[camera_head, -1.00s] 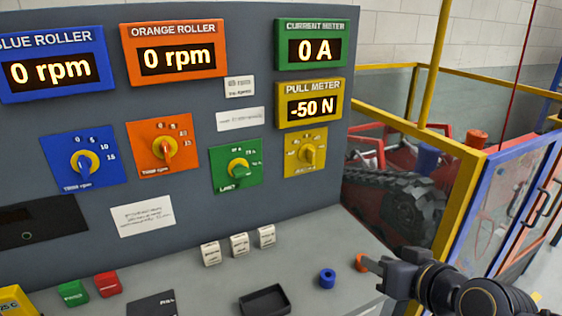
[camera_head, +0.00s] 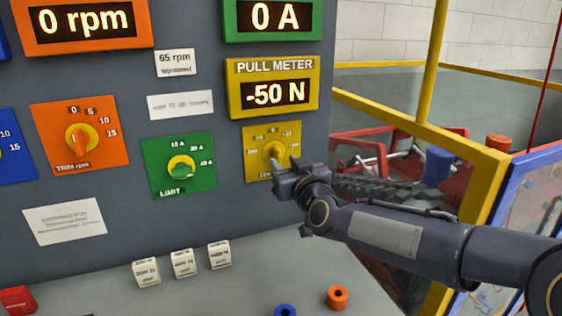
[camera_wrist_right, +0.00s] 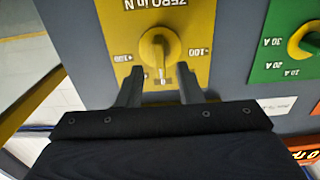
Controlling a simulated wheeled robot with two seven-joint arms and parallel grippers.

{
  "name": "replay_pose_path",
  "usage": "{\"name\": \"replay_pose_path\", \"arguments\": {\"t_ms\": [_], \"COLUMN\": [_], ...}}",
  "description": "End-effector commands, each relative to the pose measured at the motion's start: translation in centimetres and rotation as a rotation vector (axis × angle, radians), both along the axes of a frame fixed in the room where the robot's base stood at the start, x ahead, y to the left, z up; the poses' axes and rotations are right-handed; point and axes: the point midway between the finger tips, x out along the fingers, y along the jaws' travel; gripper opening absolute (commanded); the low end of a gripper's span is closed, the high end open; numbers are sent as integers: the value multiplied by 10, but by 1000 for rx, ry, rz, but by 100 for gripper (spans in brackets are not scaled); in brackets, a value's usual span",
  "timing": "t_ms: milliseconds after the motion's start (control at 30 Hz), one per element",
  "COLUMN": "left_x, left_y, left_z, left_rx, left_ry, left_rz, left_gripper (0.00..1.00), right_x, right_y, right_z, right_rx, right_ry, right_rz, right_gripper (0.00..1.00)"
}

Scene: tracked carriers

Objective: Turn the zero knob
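The zero knob (camera_head: 274,151) is a yellow knob on a yellow plate below the PULL METER display (camera_head: 274,88), which reads -50 N. In the right wrist view the knob (camera_wrist_right: 158,46) shows upside down, with "ZERO in N" and 100 marks on its plate (camera_wrist_right: 190,22). My right gripper (camera_head: 276,170) is open and empty, just in front of the plate's lower part. I see no contact. My left gripper is not in view.
The green limit knob (camera_head: 181,167) and orange trim knob (camera_head: 79,139) sit left on the same panel. A yellow frame (camera_head: 466,216) rises at right.

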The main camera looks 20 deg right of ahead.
Motion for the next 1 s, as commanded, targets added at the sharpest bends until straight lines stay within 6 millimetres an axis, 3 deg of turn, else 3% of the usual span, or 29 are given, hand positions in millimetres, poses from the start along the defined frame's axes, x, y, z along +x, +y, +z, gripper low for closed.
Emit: {"name": "replay_pose_path", "arguments": {"t_ms": [200, 467, 733, 1000], "left_x": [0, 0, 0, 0], "left_y": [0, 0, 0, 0], "left_z": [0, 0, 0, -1], "left_rx": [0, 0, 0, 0], "left_ry": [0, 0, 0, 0], "left_rz": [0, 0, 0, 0], "left_gripper": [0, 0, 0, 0], "right_x": [21, 23, 22, 22], "right_y": [-1, -1, -1, -1], "right_z": [0, 0, 0, 0], "right_rx": [-1, 0, 0, 8], "right_ry": [1, 1, 1, 1], "right_rz": [1, 0, 1, 1], "right_gripper": [33, 33, 1, 0]}}
